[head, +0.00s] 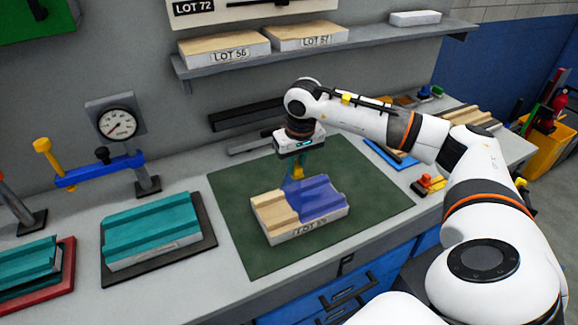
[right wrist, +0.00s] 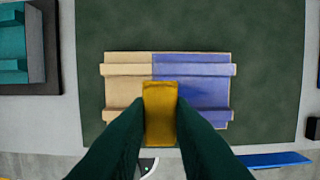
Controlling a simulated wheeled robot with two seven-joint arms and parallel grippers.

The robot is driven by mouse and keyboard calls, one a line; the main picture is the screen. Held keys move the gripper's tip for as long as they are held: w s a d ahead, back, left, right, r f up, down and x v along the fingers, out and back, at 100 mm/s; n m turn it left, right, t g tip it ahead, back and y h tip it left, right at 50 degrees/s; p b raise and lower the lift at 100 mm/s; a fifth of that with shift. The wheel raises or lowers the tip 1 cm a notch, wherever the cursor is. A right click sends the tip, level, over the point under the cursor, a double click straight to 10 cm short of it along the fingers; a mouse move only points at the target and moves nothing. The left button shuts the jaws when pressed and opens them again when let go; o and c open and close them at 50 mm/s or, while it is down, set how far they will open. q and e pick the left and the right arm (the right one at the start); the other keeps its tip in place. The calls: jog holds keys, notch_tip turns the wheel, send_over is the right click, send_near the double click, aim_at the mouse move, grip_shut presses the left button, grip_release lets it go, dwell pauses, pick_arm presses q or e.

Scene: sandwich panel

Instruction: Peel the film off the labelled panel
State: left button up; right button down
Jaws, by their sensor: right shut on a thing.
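The labelled panel (head: 266,205) lies on the green mat (head: 240,180), with a "LOT" label on its front face; the number is hard to read. Its left part is bare pale wood, and blue film (head: 322,197) covers its right part. In the right wrist view the bare part (right wrist: 125,88) and the film (right wrist: 205,65) meet along a straight line. My right gripper (head: 298,174) is above the panel's far side, shut on a yellow tab (right wrist: 160,112). Bluish film seems to rise to the fingers in the head view. My left gripper is not in view.
A shelf (head: 330,48) with labelled panels runs above the bench. A blue tray (head: 390,155) and small coloured items lie at right. The mat's front is clear.

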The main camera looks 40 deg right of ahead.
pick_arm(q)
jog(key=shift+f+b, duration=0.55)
pick_arm(e)
jog(key=s+d+r, duration=0.1)
jog(key=s+d, duration=0.1)
jog(key=d, duration=0.6)
jog(key=shift+d, duration=0.25)
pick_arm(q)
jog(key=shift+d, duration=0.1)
pick_arm(e)
jog(key=shift+s+r, duration=0.1)
jog(key=shift+r, duration=0.15)
